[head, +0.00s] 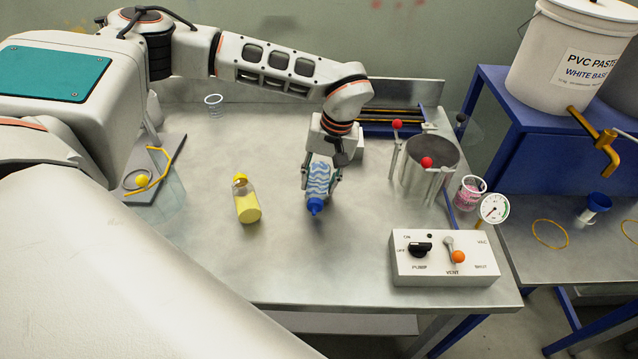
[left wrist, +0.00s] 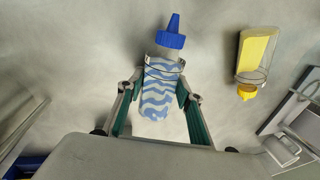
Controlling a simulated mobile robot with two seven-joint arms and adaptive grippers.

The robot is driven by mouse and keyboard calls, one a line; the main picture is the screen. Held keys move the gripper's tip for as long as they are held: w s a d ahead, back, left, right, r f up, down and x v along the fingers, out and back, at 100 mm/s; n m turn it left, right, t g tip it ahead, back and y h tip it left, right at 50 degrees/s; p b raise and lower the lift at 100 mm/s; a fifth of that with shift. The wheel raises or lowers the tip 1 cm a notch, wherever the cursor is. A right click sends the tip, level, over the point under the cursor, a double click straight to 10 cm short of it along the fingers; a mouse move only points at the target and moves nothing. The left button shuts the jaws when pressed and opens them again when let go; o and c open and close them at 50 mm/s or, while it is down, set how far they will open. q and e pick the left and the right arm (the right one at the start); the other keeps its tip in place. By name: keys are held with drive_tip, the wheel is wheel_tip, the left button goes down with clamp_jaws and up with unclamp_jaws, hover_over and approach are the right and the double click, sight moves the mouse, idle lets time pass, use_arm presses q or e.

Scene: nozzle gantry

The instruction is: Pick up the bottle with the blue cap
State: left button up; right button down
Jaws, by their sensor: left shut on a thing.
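The bottle with the blue cap (head: 318,175) has a white body with wavy blue bands. Its blue pointed cap faces the front of the table in the head view. My left gripper (head: 320,187) reaches down from above and is shut on the bottle's body, one finger on each side. In the left wrist view the bottle (left wrist: 158,92) sits between the green-padded fingers of the gripper (left wrist: 163,90), cap beyond the tips. I cannot tell whether the bottle touches the table. My right gripper is not in view.
A yellow bottle (head: 247,205) stands to the left on the steel table (head: 270,265). To the right are a metal pot (head: 432,168), a cup of pink stuff (head: 469,193), a gauge (head: 494,209) and a pump control box (head: 444,259). A clear cup (head: 214,105) stands at the back.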

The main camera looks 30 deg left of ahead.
use_arm(q)
wheel_tip(320, 180, up, 19)
wheel_tip(320, 180, up, 4)
drive_tip(key=p, duration=0.4)
hover_over(319, 177)
idle(0.6)
